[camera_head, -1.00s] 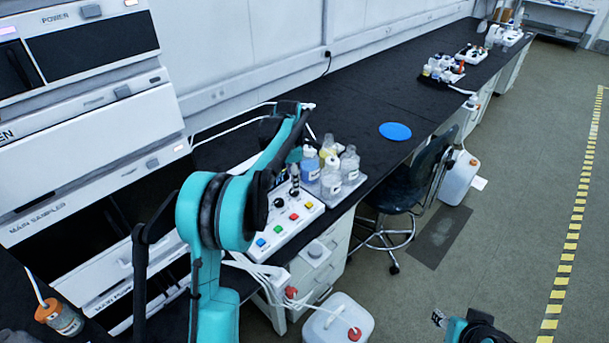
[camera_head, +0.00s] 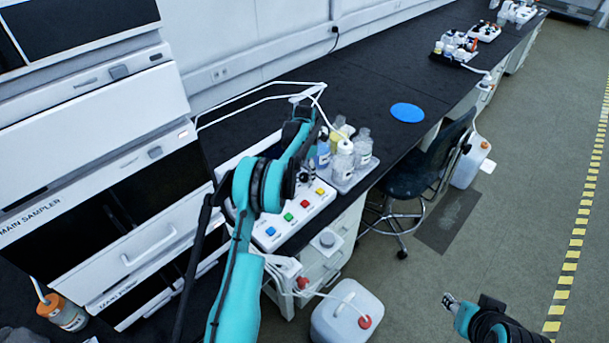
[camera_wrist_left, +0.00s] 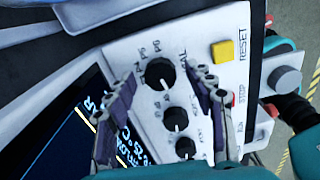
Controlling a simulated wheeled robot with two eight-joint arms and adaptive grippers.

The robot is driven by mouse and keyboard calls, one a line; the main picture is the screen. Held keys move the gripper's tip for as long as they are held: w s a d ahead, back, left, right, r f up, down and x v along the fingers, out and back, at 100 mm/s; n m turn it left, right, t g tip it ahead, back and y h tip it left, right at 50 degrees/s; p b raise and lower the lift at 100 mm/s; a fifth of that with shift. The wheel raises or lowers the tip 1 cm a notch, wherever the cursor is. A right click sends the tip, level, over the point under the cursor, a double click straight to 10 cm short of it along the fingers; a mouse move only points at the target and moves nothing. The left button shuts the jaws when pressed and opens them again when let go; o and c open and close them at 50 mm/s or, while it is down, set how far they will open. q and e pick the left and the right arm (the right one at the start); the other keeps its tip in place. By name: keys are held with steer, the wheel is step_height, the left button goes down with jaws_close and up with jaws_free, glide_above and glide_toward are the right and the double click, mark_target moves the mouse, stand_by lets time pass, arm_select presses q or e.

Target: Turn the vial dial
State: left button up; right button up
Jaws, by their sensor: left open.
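The white control panel (camera_head: 305,208) stands on the black bench with coloured buttons along its front edge. In the left wrist view it shows a large black dial (camera_wrist_left: 160,74) and two smaller black dials (camera_wrist_left: 176,118) (camera_wrist_left: 186,147); the lettering beside the large one is too blurred to read surely. My left gripper (camera_wrist_left: 164,76) is open, with its fingertips on either side of the large dial; contact cannot be told. In the head view my left arm hides most of the dials. My right gripper (camera_head: 449,301) is at the lower right, away from the bench, its opening unclear.
Bottles in a tray (camera_head: 352,180) stand close beside the panel. A dark display (camera_wrist_left: 62,128) lies beside the dials. A blue disc (camera_head: 407,112) lies on the open bench. A chair (camera_head: 425,170) and a white canister (camera_head: 346,312) stand by the bench.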

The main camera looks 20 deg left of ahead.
arm_select(q)
steer(key=shift+f, duration=0.2)
steer(key=c, duration=1.2)
steer(key=shift+o, duration=0.2)
